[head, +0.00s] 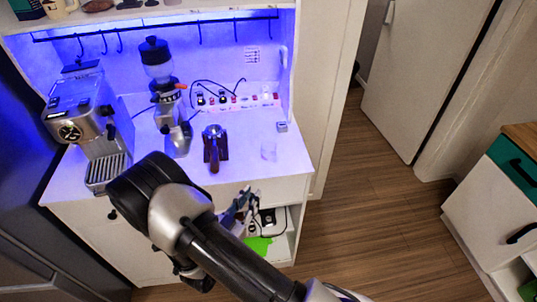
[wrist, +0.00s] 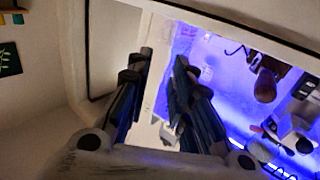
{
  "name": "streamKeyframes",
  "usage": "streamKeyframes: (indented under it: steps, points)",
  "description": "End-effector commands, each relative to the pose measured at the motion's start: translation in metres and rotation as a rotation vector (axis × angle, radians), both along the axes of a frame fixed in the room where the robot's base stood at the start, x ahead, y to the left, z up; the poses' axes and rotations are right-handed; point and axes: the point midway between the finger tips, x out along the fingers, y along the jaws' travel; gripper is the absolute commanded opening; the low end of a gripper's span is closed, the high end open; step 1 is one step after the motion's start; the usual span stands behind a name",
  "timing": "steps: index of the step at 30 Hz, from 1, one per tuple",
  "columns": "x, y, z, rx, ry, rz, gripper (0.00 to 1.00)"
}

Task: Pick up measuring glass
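The measuring glass (head: 268,150) is small and clear, standing on the right part of the white cabinet top, near its front edge. In the wrist view a faint clear shape right of the fingertips may be this glass, but it is hard to tell. My gripper (head: 238,208) is in front of the cabinet, nearer the camera than the glass and apart from it. In the wrist view its two dark fingers (wrist: 164,57) are spread with nothing between them.
A portafilter (head: 215,146) on a dark stand is left of the glass. A grinder (head: 168,105) and an espresso machine (head: 88,120) stand farther left. A power strip (head: 235,102) lies along the back. The top around the glass is clear. An open shelf (head: 280,245) is below.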

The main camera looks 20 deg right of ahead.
Motion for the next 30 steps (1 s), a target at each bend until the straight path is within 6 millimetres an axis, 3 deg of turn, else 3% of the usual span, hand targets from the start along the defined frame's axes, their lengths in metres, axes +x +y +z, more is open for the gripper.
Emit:
streamKeyframes:
  steps: [13, 23, 30]
  points:
    - [0.056, -0.075, 0.0, 0.0, -0.002, -0.006, 0.21]
    - [0.075, -0.097, 0.0, 0.001, -0.003, -0.002, 0.21]
    - [0.097, -0.124, 0.0, 0.001, -0.002, -0.004, 0.21]
